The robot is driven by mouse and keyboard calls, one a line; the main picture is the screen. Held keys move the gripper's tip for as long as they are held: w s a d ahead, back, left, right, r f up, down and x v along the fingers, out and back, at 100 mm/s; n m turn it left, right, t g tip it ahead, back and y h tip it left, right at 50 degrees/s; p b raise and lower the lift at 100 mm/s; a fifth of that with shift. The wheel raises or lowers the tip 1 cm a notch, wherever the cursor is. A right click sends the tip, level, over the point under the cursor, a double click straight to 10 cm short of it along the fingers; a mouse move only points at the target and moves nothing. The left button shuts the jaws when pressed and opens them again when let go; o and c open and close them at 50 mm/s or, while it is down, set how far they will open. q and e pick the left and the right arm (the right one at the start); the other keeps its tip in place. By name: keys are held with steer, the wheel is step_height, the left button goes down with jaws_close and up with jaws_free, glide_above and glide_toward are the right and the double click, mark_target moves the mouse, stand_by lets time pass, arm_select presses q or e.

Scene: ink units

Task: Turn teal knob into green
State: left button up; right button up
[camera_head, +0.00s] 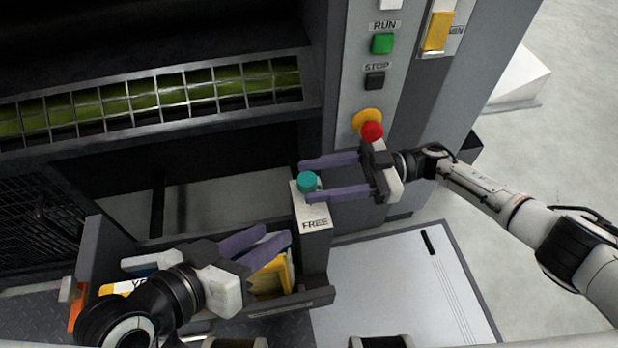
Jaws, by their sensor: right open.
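The teal knob (308,181) stands on top of a narrow post whose white label (313,224) reads FREE. My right gripper (305,179) comes in from the right with its two purple fingers apart, one above and one below the knob in the picture. The knob sits near the fingertips, and I cannot tell whether either finger touches it. My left gripper (275,240) is lower left, over an open drawer with a yellow item (272,279) in it. Its purple fingers show a gap between them, and I see nothing held there. No green marking shows at the knob.
The machine's panel carries a green RUN button (382,43), a black STOP button (375,80), a red emergency button (372,131) on yellow and a yellow switch (437,31). A light flat panel (390,290) lies right of the post.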

arm_select(q)
steer(key=shift+f, duration=0.25)
steer(key=shift+r, duration=0.1)
arm_select(e)
steer(key=w+d, duration=0.1)
steer(key=d, duration=0.7)
steer(key=shift+w, duration=0.2)
